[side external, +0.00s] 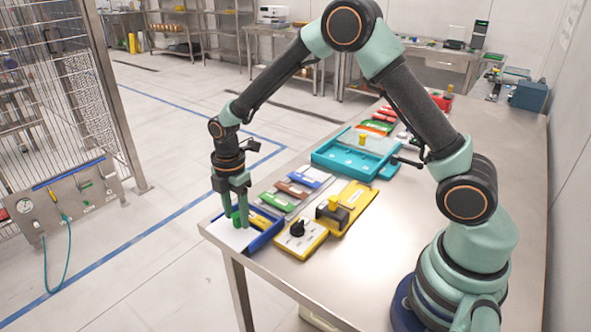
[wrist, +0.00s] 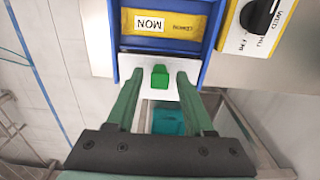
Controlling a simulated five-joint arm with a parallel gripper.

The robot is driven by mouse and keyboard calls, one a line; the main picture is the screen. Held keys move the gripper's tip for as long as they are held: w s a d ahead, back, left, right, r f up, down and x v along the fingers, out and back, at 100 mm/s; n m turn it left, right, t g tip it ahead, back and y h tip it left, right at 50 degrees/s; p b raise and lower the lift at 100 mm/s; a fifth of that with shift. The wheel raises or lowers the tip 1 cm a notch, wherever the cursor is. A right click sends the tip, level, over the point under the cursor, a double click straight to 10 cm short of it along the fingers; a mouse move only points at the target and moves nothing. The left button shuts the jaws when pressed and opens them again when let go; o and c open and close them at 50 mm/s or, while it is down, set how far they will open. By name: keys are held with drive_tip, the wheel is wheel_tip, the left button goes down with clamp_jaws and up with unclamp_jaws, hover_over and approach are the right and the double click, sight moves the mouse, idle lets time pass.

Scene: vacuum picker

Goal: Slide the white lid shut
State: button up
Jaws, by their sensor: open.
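The white lid (wrist: 135,68) sits at the near end of a blue tray (wrist: 203,45) in the wrist view. A green knob (wrist: 160,77) stands up from the lid. My gripper (wrist: 158,84) is open, with one finger on each side of the knob and a visible gap to it. In the side external view, my gripper (side external: 241,216) points down over the blue tray (side external: 265,238) at the table's near left corner, and the lid (side external: 226,232) shows beside the fingers.
A yellow box with a black dial (side external: 299,236) stands right beside the tray. A yellow block with a black part (side external: 340,208) lies beyond it. Coloured plates (side external: 292,189) and a teal tray (side external: 350,157) are farther back. The table edge is close to the tray.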

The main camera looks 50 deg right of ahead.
drive_tip(key=shift+c, duration=0.3)
clamp_jaws()
drive_tip(key=shift+d, duration=0.1)
idle(1.0)
